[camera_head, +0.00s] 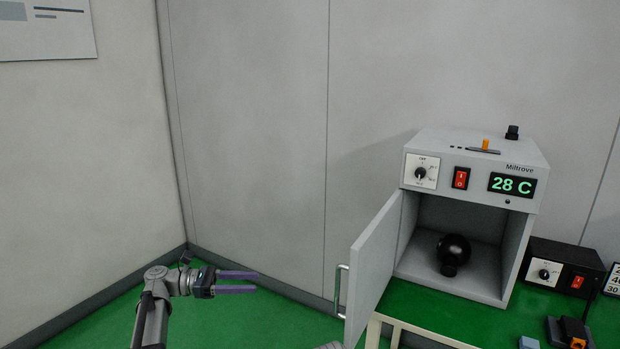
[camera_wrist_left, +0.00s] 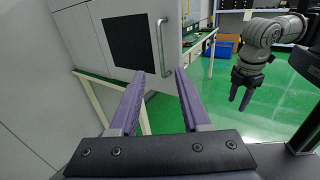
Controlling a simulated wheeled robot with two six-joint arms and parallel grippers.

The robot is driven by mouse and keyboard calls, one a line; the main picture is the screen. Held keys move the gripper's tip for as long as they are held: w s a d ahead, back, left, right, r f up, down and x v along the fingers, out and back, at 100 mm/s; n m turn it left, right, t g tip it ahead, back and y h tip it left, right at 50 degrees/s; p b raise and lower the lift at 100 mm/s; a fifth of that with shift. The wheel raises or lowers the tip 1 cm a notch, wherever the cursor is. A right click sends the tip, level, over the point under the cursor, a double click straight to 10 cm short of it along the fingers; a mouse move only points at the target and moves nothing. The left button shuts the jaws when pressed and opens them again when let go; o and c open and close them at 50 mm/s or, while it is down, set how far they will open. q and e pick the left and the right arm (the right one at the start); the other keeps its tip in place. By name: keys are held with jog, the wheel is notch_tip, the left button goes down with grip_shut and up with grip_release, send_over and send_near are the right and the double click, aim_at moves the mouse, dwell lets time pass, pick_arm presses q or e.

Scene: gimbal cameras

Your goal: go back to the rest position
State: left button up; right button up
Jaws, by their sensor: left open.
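My left gripper (camera_head: 257,281) is at the lower left of the head view, its two purple fingers apart with nothing between them. In the left wrist view the same fingers (camera_wrist_left: 160,74) point toward the oven's door, apart from it. My right gripper (camera_wrist_left: 240,98) hangs at the right of the left wrist view, over the green floor. Its fingers point down and are too small to tell whether they are open.
A grey oven (camera_head: 474,168) reading 28 C stands on a green table (camera_head: 435,314). Its door (camera_head: 374,262) is open, with a black round object (camera_head: 453,250) inside. A black control box (camera_head: 562,268) stands right of it. Green floor (camera_head: 225,320) is clear around my left gripper.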

pick_arm(q)
jog(key=s+d+f+m+g+y+p, duration=0.35)
jog(key=s+d+f+m+y, duration=0.6)
jog(key=s+d+f, duration=0.4)
jog(key=s+a+m+t+y+p, duration=0.2)
jog(key=s+m+y+p, duration=0.1)
jog(key=s+m+y, duration=0.6)
jog(key=f+m, duration=0.1)
jog(key=m, duration=0.2)
jog(key=shift+s+a+m+y, duration=0.35)
jog(key=shift+a, duration=0.05)
pick_arm(e)
notch_tip(320, 180, up, 7)
jog(key=shift+d, duration=0.25)
pick_arm(q)
jog(key=shift+d, duration=0.1)
pick_arm(e)
jog(key=shift+d, duration=0.15)
